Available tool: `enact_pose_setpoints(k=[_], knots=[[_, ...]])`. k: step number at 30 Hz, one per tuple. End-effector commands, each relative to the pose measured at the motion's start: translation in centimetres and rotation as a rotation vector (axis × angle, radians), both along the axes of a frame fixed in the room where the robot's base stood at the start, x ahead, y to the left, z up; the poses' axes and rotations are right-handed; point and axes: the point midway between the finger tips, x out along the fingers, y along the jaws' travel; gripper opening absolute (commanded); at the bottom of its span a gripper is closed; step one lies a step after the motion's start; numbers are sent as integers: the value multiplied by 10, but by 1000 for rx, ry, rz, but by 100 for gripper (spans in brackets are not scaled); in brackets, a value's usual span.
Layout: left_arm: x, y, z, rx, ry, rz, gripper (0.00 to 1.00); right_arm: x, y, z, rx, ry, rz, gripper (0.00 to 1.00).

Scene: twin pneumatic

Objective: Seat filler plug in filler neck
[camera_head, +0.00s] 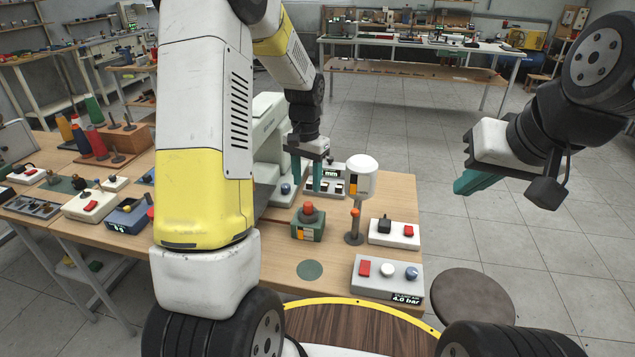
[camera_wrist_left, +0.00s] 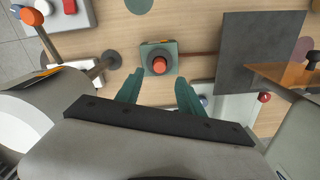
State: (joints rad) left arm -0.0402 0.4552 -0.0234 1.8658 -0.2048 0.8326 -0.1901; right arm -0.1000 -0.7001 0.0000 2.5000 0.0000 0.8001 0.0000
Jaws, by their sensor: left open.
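A small green box (camera_head: 308,230) with a red rounded knob (camera_head: 308,209) on top stands on the wooden bench. In the left wrist view the green box (camera_wrist_left: 150,50) and its red knob (camera_wrist_left: 159,65) lie just beyond the fingertips, roughly centred between them. I cannot tell for certain which parts are the filler plug and the filler neck. My left gripper (camera_head: 307,184) is open and empty, pointing down above and behind the box; its fingers also show in the left wrist view (camera_wrist_left: 158,92). My right gripper (camera_head: 468,186) hangs over the floor at the right, apart from everything; its jaw opening is unclear.
A post with a white cylinder (camera_head: 362,172) and an orange knob stands right of the box. Button boxes (camera_head: 386,282) (camera_head: 394,233) sit at the bench's right edge. A flat green disc (camera_head: 310,270) lies in front. A round stool (camera_head: 468,300) stands beside the bench.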

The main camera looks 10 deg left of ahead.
Motion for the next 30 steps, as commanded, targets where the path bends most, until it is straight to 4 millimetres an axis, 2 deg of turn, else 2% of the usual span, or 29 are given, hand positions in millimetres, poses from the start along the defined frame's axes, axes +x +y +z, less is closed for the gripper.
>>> enact_pose_setpoints(k=[3, 10, 14, 17, 21, 25, 30], knots=[[1, 0, 23, 0, -4, 0, 45, 0, 0, 0, 0, 0, 0, 0], [-2, 0, 46, -1, -7, 2, 45, 0, 0, 0, 0, 0, 0, 0], [-16, -1, 73, -17, -48, 25, 45, 0, 0, 0, 0, 0, 0, 0], [-41, -3, 107, -44, -112, 60, 45, 0, 0, 0, 0, 0, 0, 0], [-90, -7, 150, -94, -214, 118, 45, 0, 0, 0, 0, 0, 0, 0], [-138, -11, 178, -145, -307, 170, 45, 0, 0, 0, 0, 0, 0, 0], [-195, -17, 194, -213, -417, 232, 45, 0, 0, 0, 0, 0, 0, 0]])
